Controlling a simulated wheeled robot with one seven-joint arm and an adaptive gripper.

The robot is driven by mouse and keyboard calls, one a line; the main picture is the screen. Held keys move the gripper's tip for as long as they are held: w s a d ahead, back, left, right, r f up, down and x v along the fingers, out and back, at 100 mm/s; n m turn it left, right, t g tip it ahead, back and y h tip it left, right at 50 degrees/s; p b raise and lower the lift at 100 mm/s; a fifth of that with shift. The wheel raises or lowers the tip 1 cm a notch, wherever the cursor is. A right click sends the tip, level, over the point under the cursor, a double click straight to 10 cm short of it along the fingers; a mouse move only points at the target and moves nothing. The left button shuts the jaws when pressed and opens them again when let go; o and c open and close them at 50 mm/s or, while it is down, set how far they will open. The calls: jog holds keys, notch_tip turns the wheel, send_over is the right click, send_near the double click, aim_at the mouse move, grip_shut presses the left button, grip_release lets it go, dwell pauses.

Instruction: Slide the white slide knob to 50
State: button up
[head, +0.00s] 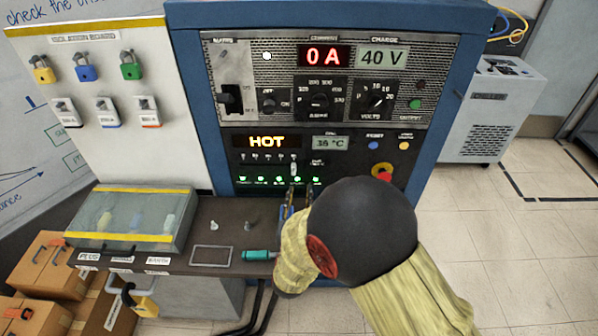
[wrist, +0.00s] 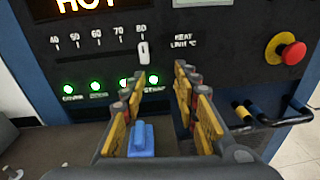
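The white slide knob (wrist: 143,50) sits on the black panel just below the 80 mark, at the right end of a scale marked 40 to 80. The 50 mark (wrist: 76,41) is well to its left. In the head view the knob (head: 293,168) is small, above the row of green lights. My gripper (wrist: 158,82) is open, with its fingers apart and nothing visibly held between the tips. It is below the knob and apart from it. In the head view my gripper (head: 299,190) is partly hidden by my dark wrist.
A red emergency button (wrist: 293,53) and black handles (wrist: 275,118) are to the right. Green lights (wrist: 68,88) run below the scale. The HOT display (head: 267,142) is lit. A teal-handled tool (head: 260,255) and a clear box (head: 130,222) are on the bench.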

aim_at(294, 172)
jog(key=shift+n+t+y, duration=0.3)
jog(key=shift+n+y, duration=0.3)
jog(key=shift+w+a+r+b, duration=0.25)
jog(key=shift+w+a+b, duration=0.1)
jog(key=shift+w, duration=1)
jog(key=shift+w+a+r+b, duration=0.25)
jog(key=shift+w+r+b, duration=0.05)
jog(key=shift+w, duration=1.1)
jog(key=shift+w+a+r+b, duration=0.25)
jog(key=shift+w+a+b, duration=0.1)
jog(key=shift+w, duration=1)
jog(key=shift+d, duration=0.1)
jog(key=shift+c, duration=0.4)
grip_shut()
